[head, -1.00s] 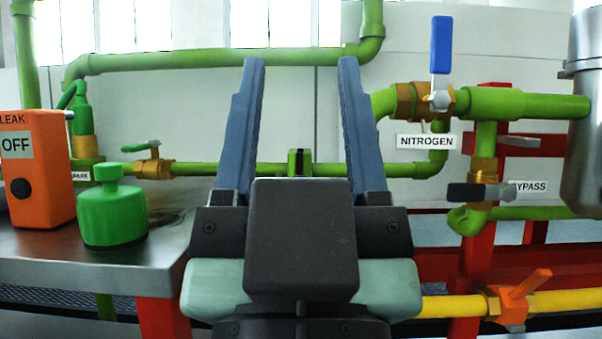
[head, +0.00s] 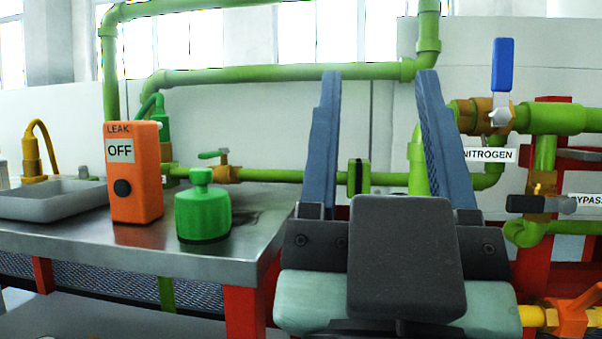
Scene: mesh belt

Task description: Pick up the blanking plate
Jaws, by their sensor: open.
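My gripper (head: 375,85) is open and empty, with its two blue fingers pointing up and away, apart from each other. Between the fingers, farther back, a green flange-like piece with a dark upright slot or plate (head: 358,178) sits on the green pipe. I cannot tell whether this dark part is the blanking plate. No other thing in view is plainly a blanking plate. The lower part of the pipe is hidden behind my gripper and wrist.
A steel table (head: 130,248) at left carries an orange LEAK/OFF box (head: 134,190), a green capped canister (head: 203,210) and a grey tray (head: 55,202). Green pipes, a blue-handled valve (head: 502,70) and a black-handled valve (head: 530,204) stand at right.

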